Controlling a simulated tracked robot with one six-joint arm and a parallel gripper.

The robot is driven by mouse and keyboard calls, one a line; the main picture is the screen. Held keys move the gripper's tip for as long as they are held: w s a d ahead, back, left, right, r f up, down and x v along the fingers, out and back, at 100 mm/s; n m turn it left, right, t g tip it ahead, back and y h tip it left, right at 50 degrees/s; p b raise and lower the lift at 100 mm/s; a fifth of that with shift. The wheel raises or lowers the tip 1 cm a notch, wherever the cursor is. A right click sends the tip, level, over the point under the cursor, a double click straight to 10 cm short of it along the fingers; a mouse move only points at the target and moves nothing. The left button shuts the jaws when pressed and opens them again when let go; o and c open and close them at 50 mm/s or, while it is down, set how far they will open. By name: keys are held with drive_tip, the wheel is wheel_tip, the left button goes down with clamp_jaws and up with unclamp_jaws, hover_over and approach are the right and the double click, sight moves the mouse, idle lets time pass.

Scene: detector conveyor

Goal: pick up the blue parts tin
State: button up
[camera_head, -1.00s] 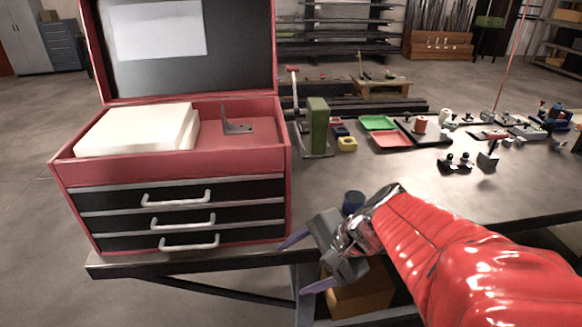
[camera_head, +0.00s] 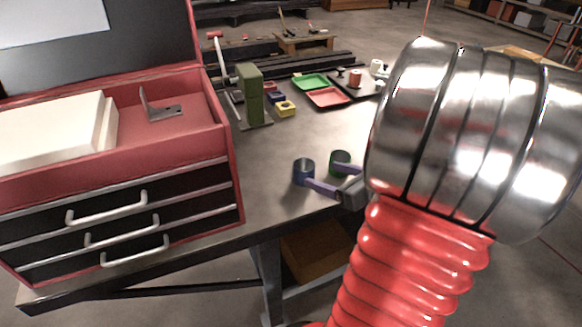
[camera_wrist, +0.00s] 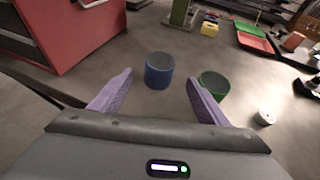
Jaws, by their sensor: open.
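The blue parts tin (camera_head: 304,172) is a small upright cylinder on the grey workbench, right of the red tool chest. My gripper (camera_wrist: 160,82) is open and empty, with purple fingers spread. A green tin (camera_head: 340,163) stands right of the blue one, close to the right finger (camera_wrist: 213,85) in the wrist view.
A green block on a stand (camera_head: 250,95), small coloured bins (camera_head: 285,108) and green and red trays (camera_head: 327,97) lie farther back.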

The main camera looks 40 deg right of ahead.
drive_tip(key=shift+w, duration=0.1)
approach(297, 167)
drive_tip(key=x, duration=0.4)
drive_tip(key=shift+w+f, duration=0.25)
drive_tip(key=shift+w, duration=0.4)
drive_tip(key=shift+x, duration=2.65)
drive_tip(key=shift+s+d+f, duration=0.1)
drive_tip(key=shift+c, duration=0.4)
drive_tip(key=c, duration=1.1)
